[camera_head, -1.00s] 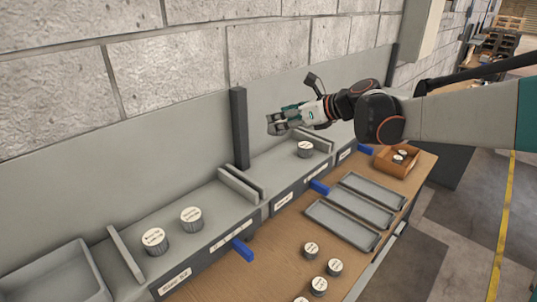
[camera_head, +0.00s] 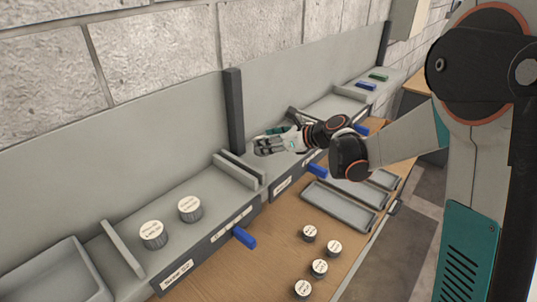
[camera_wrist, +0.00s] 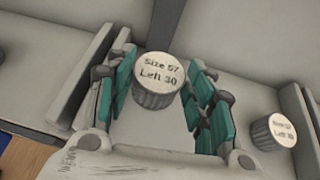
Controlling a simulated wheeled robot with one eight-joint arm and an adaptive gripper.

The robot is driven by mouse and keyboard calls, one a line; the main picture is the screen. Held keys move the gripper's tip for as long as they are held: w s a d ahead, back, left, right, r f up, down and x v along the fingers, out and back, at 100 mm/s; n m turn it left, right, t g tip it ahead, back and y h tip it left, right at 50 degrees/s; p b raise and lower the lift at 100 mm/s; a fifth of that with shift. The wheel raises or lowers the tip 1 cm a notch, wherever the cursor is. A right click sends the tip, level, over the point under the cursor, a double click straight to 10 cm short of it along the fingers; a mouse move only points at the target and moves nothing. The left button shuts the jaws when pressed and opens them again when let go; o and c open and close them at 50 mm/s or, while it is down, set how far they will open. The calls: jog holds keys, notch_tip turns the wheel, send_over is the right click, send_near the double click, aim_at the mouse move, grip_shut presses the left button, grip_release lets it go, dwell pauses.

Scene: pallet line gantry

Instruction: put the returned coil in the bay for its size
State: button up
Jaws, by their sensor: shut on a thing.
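My gripper (camera_head: 272,145) is shut on a grey coil with a white top (camera_wrist: 158,80), which reads "Size 57 Left 30" in the wrist view. The coil sits upright between the teal finger pads, over the middle bay (camera_head: 243,160), just right of its left dividers. Whether it touches the bay floor I cannot tell. Another coil (camera_wrist: 275,132) with a similar label stands in the same bay, to the right of my gripper. The left bay (camera_head: 130,262) holds two coils, a nearer one (camera_head: 153,234) and a farther one (camera_head: 190,209).
A dark post (camera_head: 234,110) stands behind the dividers (camera_head: 240,170). Blue tabs (camera_head: 244,237) stick out from the bay fronts. Several coils (camera_head: 319,267) stand on the wooden bench, with grey trays (camera_head: 340,205) beyond them. A grey bin (camera_head: 55,275) is at the far left.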

jog(key=shift+f, duration=2.4)
jog(key=shift+s, duration=0.1)
jog(key=shift+f, duration=0.15)
jog(key=o, duration=1.3)
jog(key=shift+d+r, duration=0.15)
jog(key=shift+r, duration=0.1)
jog(key=v, duration=1.1)
jog(key=shift+s+d+r, duration=0.1)
jog(key=shift+s+d, duration=0.1)
jog(key=shift+s, duration=0.1)
